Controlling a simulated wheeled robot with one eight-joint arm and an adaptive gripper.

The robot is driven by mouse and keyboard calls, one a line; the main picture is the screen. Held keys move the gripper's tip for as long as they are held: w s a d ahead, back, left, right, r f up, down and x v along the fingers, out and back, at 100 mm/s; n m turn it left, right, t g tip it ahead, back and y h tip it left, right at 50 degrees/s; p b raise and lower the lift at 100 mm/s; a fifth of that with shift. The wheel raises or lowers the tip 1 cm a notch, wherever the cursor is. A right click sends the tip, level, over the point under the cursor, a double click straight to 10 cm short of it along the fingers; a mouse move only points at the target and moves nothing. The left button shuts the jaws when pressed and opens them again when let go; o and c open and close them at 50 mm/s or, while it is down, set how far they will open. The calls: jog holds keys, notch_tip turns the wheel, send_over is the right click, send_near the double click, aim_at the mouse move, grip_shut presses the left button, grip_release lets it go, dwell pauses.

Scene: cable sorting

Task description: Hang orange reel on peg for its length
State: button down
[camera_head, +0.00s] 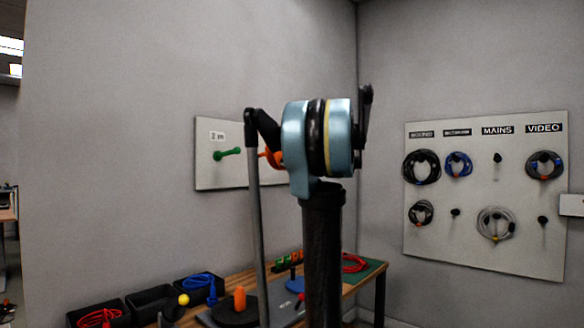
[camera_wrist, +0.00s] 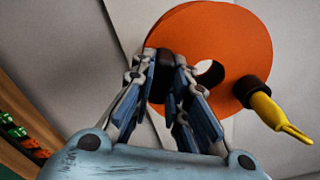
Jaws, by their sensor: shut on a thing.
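The orange reel (camera_wrist: 225,35) fills the upper middle of the wrist view as a wide flat disc with a round hole. My gripper (camera_wrist: 165,80) is shut on a dark part at the reel's left side. A yellow tapered piece with a dark collar (camera_wrist: 268,112) overlaps the reel's lower right edge; I cannot tell whether it belongs to the reel. In the head view, a wall board (camera_head: 205,175) labelled about "2 m" carries a green peg (camera_head: 227,154). A small orange shape (camera_head: 273,157) shows beside my arm, which hides the gripper and the board's right part.
A board (camera_head: 485,255) on the right wall holds several coiled cables under labels such as MAINS and VIDEO, with some bare pegs. Below, a wooden bench (camera_head: 240,278) carries dark bins (camera_head: 152,300), red and blue cables and an orange upright object (camera_head: 239,298).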

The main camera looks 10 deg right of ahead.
jog(key=f+x, duration=0.2)
jog(key=x, duration=1.3)
jog(key=shift+f, duration=0.3)
dwell(1.1)
dwell(0.5)
